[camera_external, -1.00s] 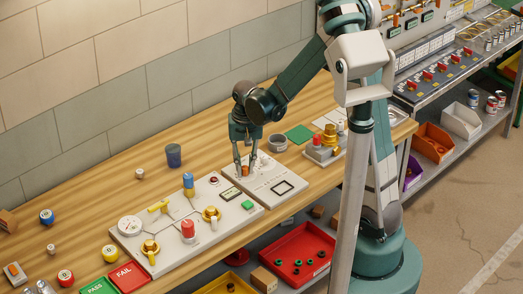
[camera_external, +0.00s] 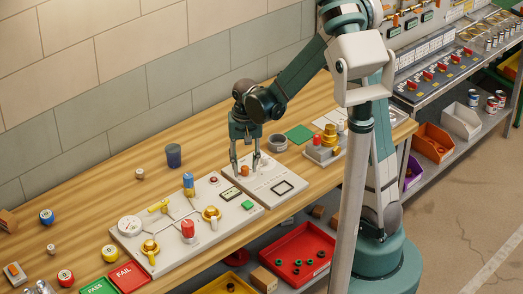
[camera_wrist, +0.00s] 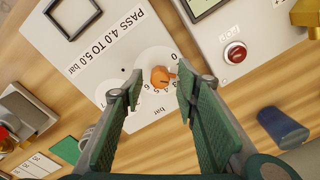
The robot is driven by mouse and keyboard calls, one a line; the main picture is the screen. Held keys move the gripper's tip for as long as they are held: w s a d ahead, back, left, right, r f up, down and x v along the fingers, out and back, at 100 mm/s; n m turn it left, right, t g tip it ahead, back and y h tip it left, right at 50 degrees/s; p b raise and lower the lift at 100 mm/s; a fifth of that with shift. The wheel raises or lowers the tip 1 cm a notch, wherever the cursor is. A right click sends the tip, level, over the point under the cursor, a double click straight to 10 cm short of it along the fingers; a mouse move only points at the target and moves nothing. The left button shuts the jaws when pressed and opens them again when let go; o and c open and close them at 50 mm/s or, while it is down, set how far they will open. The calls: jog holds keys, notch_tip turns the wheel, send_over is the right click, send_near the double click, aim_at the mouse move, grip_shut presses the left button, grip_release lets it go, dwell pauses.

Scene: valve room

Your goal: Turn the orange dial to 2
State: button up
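The orange dial (camera_wrist: 160,77) is a small knob on a white round scale, on a light panel printed "PASS 4.0 TO 5.0 bar". It also shows in the external view (camera_external: 245,170). In the wrist view a 0 is readable above the dial; several other figures are small or partly covered by the fingers. A small nub on the dial seems to point right and slightly up; I cannot tell the exact number. My gripper (camera_wrist: 159,91) is open, with one fingertip on each side of the dial. Gaps show between the fingers and the dial.
A valve panel (camera_external: 136,256) with a gauge, yellow valves and a red knob lies to the left in the external view. A dark blue cup (camera_external: 174,156) stands at the back. A grey round container (camera_external: 277,143) and a box with yellow and red knobs (camera_external: 323,152) are to the right.

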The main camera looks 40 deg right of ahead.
aim_at(246, 167)
notch_tip(246, 167, up, 11)
jog(key=shift+r, duration=0.2)
dwell(0.6)
jog(key=shift+s+d+r, duration=0.1)
jog(key=shift+s, duration=0.05)
dwell(0.5)
jog(key=s+r+n+t, duration=0.3)
jog(key=s+r, duration=0.2)
jog(key=s, duration=0.3)
jog(key=s+r+n+t+b, duration=0.1)
jog(key=s+r+n+t, duration=0.2)
jog(key=s, duration=0.6)
jog(key=shift+s+r+n+t, duration=0.25)
jog(key=shift+r+n+t, duration=0.15)
jog(key=shift+r+n, duration=0.35)
jog(key=shift+r, duration=0.1)
dwell(1.1)
notch_tip(246, 167, down, 10)
jog(key=b, duration=1)
jog(key=shift+o, duration=0.3)
dwell(0.7)
